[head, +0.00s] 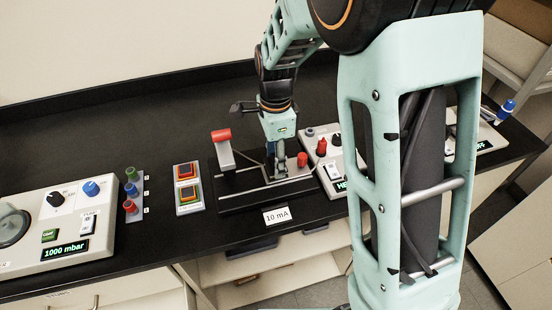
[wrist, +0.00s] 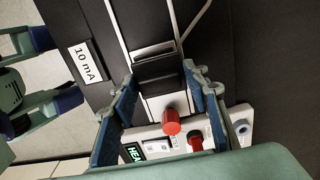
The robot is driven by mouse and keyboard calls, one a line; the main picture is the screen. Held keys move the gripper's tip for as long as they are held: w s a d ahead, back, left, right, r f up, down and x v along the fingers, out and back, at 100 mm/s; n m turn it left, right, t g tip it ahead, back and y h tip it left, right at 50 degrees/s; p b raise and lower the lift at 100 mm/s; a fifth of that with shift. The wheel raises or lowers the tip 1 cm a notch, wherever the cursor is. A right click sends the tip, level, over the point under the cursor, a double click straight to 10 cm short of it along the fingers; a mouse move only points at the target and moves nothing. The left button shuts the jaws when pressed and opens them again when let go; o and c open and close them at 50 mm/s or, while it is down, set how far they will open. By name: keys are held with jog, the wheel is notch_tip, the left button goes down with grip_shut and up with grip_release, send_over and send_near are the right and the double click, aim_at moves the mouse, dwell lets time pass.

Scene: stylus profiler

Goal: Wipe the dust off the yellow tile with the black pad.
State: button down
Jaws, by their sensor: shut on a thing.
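My gripper (head: 275,172) points down over a black-based device (head: 240,200) with a light rail, behind the "10 mA" label. In the wrist view, its two blue fingers (wrist: 160,76) stand wide apart on either side of a black block (wrist: 155,68), shut on it. The block lies across the light strip of the device and looks like the black pad, but I cannot tell for sure. Its underside is hidden. I cannot make out a yellow tile or any dust in either view.
A red-topped lever (head: 221,135) stands left of my gripper, and a red knob (head: 302,159) right of it. A panel with two coloured squares (head: 188,188) and a "1000 mbar" box (head: 60,232) are further left. The bench behind is clear.

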jog(key=shift+w+a, duration=0.15)
jog(key=shift+w, duration=0.3)
jog(key=shift+s, duration=0.1)
jog(key=shift+s+d, duration=0.2)
jog(key=shift+s, duration=0.35)
jog(key=shift+s+d, duration=0.15)
jog(key=shift+s, duration=0.4)
jog(key=shift+w, duration=0.2)
jog(key=shift+w+a, duration=0.15)
jog(key=shift+w, duration=0.35)
jog(key=shift+w+a, duration=0.15)
jog(key=shift+w, duration=0.35)
jog(key=shift+s, duration=0.15)
jog(key=shift+s+d, duration=0.15)
jog(key=shift+s, duration=0.4)
jog(key=shift+s+d, duration=0.15)
jog(key=shift+s, duration=0.35)
jog(key=shift+w, duration=0.15)
